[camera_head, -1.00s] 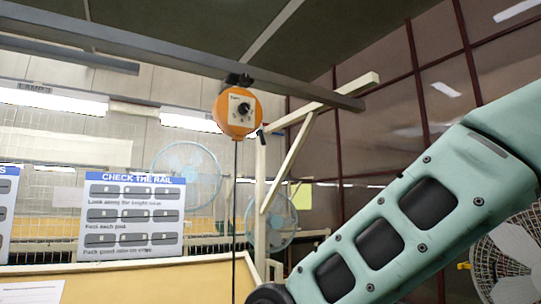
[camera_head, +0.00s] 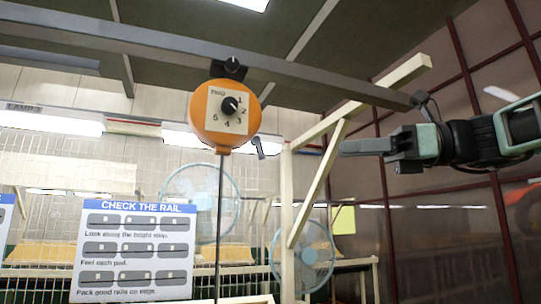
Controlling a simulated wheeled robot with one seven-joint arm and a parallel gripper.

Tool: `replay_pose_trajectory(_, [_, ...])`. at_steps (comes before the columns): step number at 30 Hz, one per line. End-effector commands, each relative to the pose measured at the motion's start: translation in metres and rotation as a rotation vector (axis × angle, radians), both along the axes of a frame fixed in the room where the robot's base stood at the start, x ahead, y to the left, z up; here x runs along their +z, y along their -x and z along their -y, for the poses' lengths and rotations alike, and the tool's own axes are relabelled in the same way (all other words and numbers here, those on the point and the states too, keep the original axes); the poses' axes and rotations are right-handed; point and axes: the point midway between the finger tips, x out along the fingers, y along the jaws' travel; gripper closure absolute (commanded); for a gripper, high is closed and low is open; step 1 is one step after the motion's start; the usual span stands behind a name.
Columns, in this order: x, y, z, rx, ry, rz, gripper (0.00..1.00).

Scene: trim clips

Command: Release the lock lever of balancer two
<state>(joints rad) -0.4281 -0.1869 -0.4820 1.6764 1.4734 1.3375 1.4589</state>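An orange round balancer (camera_head: 208,126) hangs from the grey overhead beam, with a numbered dial and black knob (camera_head: 231,106) on its face. A small dark lever (camera_head: 258,147) sticks out at its lower right and slants down; I take it to be the lock lever. A cable (camera_head: 219,220) hangs straight down from the balancer. My gripper (camera_head: 362,148) points left, right of the lever and at about its height, with a clear gap in the picture. It is seen from the side, so its opening is hidden. It touches nothing that I can see.
A pale wooden post with a diagonal brace (camera_head: 318,180) stands between the balancer and my gripper in the picture. The grey beam (camera_head: 300,80) runs above both. A "CHECK THE RAIL" sign (camera_head: 134,250) and fans (camera_head: 200,203) are behind.

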Motion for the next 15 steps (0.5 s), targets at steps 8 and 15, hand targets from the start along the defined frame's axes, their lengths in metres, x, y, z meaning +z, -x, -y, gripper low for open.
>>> replay_pose_trajectory(8, [0.002, -0.015, -0.055, 0.004, 0.003, -0.003, 0.69])
replay_pose_trajectory(15, [0.002, -0.029, -0.103, 0.003, 0.004, -0.002, 0.69])
